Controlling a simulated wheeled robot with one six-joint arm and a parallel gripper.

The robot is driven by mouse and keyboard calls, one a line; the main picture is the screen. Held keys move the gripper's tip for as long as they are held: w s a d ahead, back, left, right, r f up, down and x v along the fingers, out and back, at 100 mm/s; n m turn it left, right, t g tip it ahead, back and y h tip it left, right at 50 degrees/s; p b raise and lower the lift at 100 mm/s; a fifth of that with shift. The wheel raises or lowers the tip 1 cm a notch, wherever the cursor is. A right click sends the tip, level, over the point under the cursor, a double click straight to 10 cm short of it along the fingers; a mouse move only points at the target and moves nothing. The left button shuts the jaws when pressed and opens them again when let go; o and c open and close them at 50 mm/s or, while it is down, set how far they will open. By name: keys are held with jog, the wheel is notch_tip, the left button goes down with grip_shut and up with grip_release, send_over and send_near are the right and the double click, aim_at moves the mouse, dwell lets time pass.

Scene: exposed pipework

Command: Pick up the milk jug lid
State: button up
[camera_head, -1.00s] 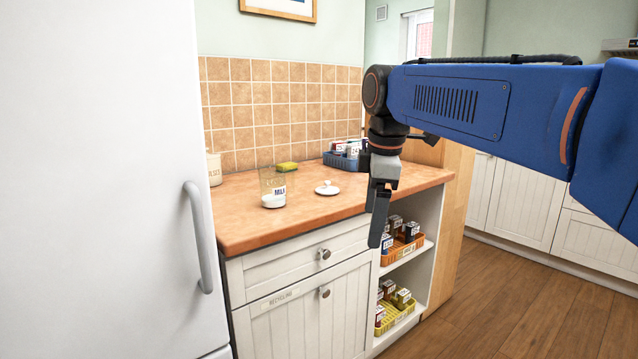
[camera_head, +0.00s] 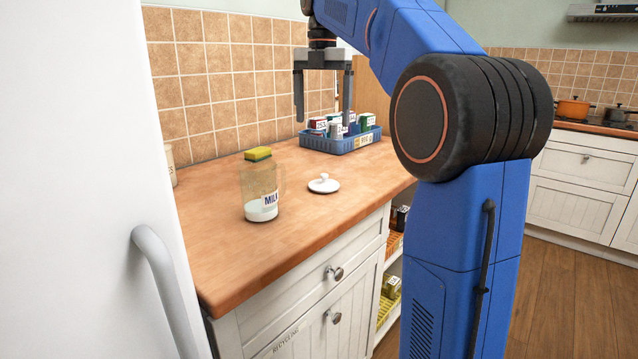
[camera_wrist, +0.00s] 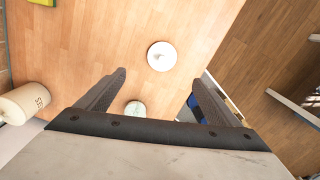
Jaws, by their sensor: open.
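The milk jug lid (camera_head: 324,184) is a white disc with a small knob, lying flat on the wooden worktop. It also shows in the wrist view (camera_wrist: 162,56), just beyond my fingertips. The clear milk jug (camera_head: 262,205), labelled MILK with white at its bottom, stands to its left, without a lid on it. A pale round shape between the fingers in the wrist view (camera_wrist: 135,108) looks like the jug from above. My gripper (camera_head: 322,114) is open and empty, fingers pointing down. It is above the worktop and apart from the lid (camera_wrist: 158,79).
A blue basket of small cartons (camera_head: 345,142) stands at the worktop's back right. A yellow-green sponge (camera_head: 258,154) lies behind the jug. A cream canister (camera_wrist: 25,102) is by the wall. The white fridge (camera_head: 75,180) stands at left. The worktop around the lid is clear.

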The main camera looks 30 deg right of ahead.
send_over(324, 174)
jog(key=f, duration=1.1)
jog(key=shift+w+a+f, duration=0.1)
jog(key=shift+w, duration=0.15)
jog(key=shift+s+d+f, duration=0.1)
jog(key=shift+f, duration=1.25)
jog(key=shift+s+d+f, duration=0.1)
jog(key=shift+f, duration=1.25)
jog(key=c, duration=1.1)
